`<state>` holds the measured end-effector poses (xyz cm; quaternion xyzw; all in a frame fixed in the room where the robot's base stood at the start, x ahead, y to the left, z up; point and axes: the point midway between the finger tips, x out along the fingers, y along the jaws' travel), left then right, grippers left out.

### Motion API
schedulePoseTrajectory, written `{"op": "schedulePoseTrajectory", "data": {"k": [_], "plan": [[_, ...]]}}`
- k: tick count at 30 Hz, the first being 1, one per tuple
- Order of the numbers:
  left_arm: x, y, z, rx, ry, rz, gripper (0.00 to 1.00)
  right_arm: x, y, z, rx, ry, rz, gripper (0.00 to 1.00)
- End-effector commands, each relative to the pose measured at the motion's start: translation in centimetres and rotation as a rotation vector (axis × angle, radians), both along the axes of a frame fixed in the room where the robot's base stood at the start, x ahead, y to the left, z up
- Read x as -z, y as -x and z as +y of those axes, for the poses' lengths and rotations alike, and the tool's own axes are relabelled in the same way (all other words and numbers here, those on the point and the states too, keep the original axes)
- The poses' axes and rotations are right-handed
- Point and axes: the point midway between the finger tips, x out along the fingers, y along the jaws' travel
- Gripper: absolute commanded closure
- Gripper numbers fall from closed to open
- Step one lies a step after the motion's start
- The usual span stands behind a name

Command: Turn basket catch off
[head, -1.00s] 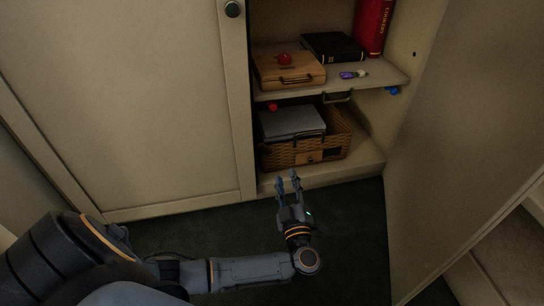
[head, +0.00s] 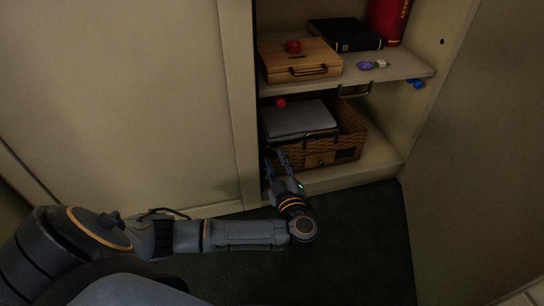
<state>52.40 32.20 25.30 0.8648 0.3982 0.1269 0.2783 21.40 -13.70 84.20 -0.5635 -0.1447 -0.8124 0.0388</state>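A wicker basket (head: 349,139) stands on the cupboard's lower shelf, with a grey folded or flat item (head: 297,118) in its top. A small wooden catch plate (head: 320,158) sits on the basket's front; its setting is too small to tell. My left gripper (head: 275,160) is just in front of the basket's left front part, pointing at it. Its two fingers are apart with nothing seen between them. Whether a finger touches the basket I cannot tell. My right gripper is not in view.
The upper shelf (head: 400,68) holds a wooden case (head: 298,62), a black book (head: 344,35), a red book (head: 389,20) and a small purple item (head: 366,66). A closed door (head: 120,90) is at left and an open door (head: 490,150) at right. Dark carpet (head: 360,245) is clear in front.

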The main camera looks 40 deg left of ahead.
Motion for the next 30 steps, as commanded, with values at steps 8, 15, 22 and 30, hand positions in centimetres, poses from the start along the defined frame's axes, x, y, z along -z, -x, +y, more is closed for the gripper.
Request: {"op": "schedulePoseTrajectory", "data": {"k": [8, 15, 22, 30], "plan": [[-0.1, -0.1, 0.2, -0.002, -0.001, -0.001, 0.68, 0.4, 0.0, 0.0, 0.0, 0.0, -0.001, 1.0], [-0.1, -0.1, 0.2, -0.001, 0.0, 0.0, 0.88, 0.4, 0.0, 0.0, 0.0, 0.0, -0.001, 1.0], [-0.1, -0.1, 0.2, -0.001, 0.0, 0.0, 1.0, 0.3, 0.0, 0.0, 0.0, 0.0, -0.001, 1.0], [-0.4, -0.1, 0.0, -0.003, 0.021, -0.018, 1.0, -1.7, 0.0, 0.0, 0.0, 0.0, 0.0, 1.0]]}}
